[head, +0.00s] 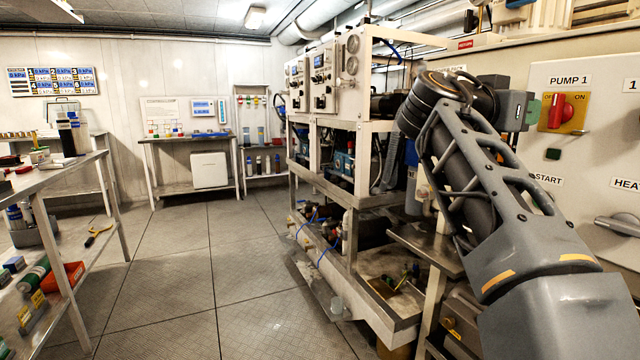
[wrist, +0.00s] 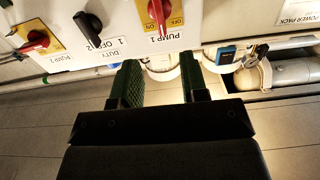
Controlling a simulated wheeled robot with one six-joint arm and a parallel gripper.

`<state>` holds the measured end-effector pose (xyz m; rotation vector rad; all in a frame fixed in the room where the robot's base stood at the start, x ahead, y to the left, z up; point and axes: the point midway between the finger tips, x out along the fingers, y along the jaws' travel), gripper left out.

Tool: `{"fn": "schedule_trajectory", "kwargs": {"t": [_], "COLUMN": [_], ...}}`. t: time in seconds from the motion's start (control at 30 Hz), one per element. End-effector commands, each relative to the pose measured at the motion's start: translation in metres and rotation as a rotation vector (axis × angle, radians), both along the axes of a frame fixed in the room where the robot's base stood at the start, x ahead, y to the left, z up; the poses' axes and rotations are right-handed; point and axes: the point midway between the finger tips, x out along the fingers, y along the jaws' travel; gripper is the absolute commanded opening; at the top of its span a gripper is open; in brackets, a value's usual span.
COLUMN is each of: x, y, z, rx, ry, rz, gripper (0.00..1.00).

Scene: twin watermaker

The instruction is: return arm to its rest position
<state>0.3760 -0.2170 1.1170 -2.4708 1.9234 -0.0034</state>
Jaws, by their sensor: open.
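My arm reaches up from the lower right of the head view, bends at a joint near the top, and points its gripper (head: 533,111) at the control panel on the right. In the wrist view my gripper (wrist: 158,64) is open, with its two green fingers apart and nothing between them. The red PUMP 1 switch (head: 561,111) sits on a yellow plate just right of the gripper in the head view. In the wrist view the PUMP 1 switch (wrist: 158,12) lies beyond the fingers at the top; I see no clear contact.
The white-framed watermaker rig (head: 345,120) stands close to the left of my arm. A shelf bench (head: 60,185) runs along the left, and another bench (head: 185,139) stands at the back.

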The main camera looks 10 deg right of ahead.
Motion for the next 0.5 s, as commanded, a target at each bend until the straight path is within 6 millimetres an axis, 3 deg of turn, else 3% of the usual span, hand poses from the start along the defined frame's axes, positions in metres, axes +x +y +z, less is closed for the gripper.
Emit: {"fn": "schedule_trajectory", "kwargs": {"t": [0.23,0.4,0.5], "x": [0.023,0.037,0.036], "y": [0.017,0.049,0.072], "z": [0.007,-0.011,-0.025], "rx": [0.116,0.260,0.342], "ry": [0.206,0.459,0.593], "rz": [0.150,0.354,0.479], "gripper": [0.40,0.40,0.40]}}
